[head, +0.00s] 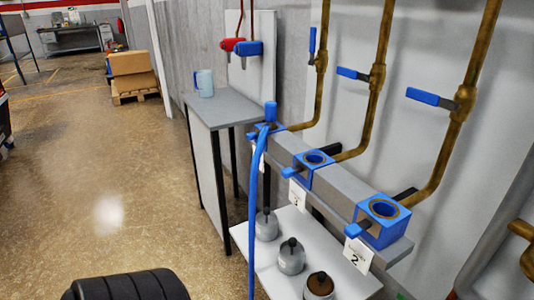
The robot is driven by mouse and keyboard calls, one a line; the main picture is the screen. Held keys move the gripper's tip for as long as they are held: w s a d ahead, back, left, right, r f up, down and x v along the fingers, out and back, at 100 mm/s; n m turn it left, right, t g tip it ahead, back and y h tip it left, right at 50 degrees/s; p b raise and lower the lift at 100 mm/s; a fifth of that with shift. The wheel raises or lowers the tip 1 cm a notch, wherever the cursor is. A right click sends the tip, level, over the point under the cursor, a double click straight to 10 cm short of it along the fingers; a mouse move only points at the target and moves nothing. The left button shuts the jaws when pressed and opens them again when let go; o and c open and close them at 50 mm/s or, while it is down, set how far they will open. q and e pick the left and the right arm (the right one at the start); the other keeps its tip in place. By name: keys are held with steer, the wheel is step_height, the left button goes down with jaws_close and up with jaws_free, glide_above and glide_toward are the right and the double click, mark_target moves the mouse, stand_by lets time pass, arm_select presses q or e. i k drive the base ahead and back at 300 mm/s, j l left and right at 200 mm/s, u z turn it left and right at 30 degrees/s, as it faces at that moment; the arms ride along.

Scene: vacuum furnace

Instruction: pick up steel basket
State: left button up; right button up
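No steel basket can be made out in the head view. Neither my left gripper nor my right gripper is in view.
A narrow grey table (226,109) with a light-blue mug (205,83) stands along the wall. A blue hose (254,205) hangs from blue fittings. A white shelf (285,222) holds lidded grey pots (291,257). Cardboard boxes (131,72) stand farther back. The floor at left is open.

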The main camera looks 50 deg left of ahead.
mark_target(291, 252)
steer(key=l+u, duration=0.1)
steer(key=u, duration=1.05)
